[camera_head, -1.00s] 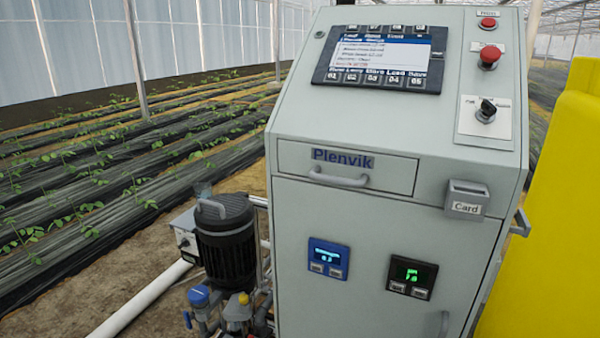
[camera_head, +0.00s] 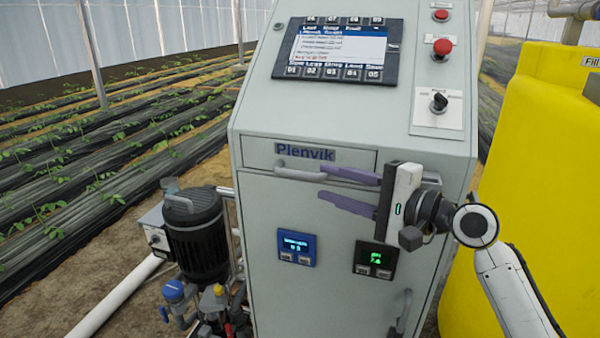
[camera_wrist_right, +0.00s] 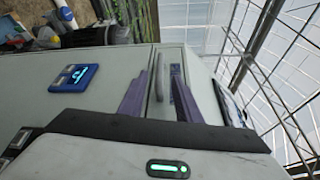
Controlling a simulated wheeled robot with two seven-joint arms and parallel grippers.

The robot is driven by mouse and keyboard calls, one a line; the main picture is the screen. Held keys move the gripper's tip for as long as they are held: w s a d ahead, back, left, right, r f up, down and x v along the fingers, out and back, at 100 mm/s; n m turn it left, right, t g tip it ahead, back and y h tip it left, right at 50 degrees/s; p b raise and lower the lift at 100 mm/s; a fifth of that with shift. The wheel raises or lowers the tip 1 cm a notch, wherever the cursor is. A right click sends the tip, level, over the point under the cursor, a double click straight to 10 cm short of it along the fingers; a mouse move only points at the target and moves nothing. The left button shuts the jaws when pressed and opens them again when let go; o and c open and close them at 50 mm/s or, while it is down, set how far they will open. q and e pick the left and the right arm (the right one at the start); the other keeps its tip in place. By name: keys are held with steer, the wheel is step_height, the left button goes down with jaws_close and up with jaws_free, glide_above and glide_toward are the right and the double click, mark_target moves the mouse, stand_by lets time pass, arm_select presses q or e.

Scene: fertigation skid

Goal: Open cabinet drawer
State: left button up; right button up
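The cabinet drawer (camera_head: 258,154) is a shallow grey panel labelled "Plenvik" near the top of the grey cabinet's front, and it looks shut. Its grey bar handle (camera_head: 297,173) runs across the lower part of the drawer front. My right gripper (camera_head: 321,184) is in front of the cabinet with its two purple fingers spread and pointing left, near the handle's right end. In the right wrist view the handle (camera_wrist_right: 160,78) shows between the open fingers (camera_wrist_right: 164,76); I cannot tell whether they touch it. The gripper hides the drawer's right part. My left gripper is not in view.
A blue display (camera_head: 297,247) and a black display (camera_head: 375,260) sit below the drawer, with a door handle (camera_head: 402,312) lower right. A screen panel (camera_head: 337,48) and red buttons (camera_head: 442,47) are above. A yellow tank (camera_head: 540,150) stands right, a black pump (camera_head: 195,235) left.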

mark_target(309, 177)
steer(key=x, duration=0.8)
steer(key=shift+w+a+p, duration=0.15)
steer(key=shift+a+p, duration=0.05)
steer(key=shift+p, duration=0.1)
jaws_close()
